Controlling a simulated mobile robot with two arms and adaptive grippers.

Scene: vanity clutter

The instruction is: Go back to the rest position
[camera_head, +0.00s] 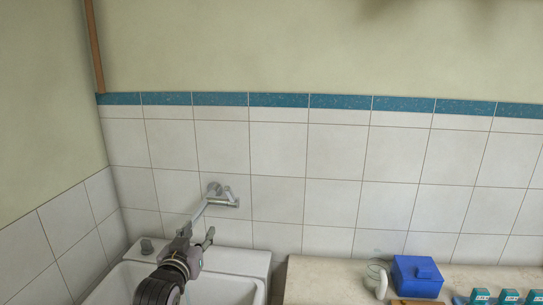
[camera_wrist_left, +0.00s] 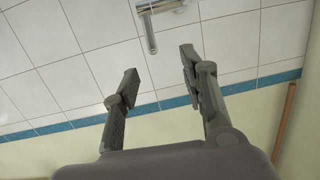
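My left gripper (camera_head: 196,239) is in front of the white sink in the head view, raised above the basin, below the wall tap. In the left wrist view its two fingers (camera_wrist_left: 158,70) are spread apart with nothing between them, so it is open and empty. The wall tap (camera_wrist_left: 149,22) shows beyond the fingertips there, with the tiled wall behind. My right gripper is not in view.
A white sink (camera_head: 245,261) stands under the chrome tap (camera_head: 222,201). A tiled wall (camera_head: 335,150) closes the back.

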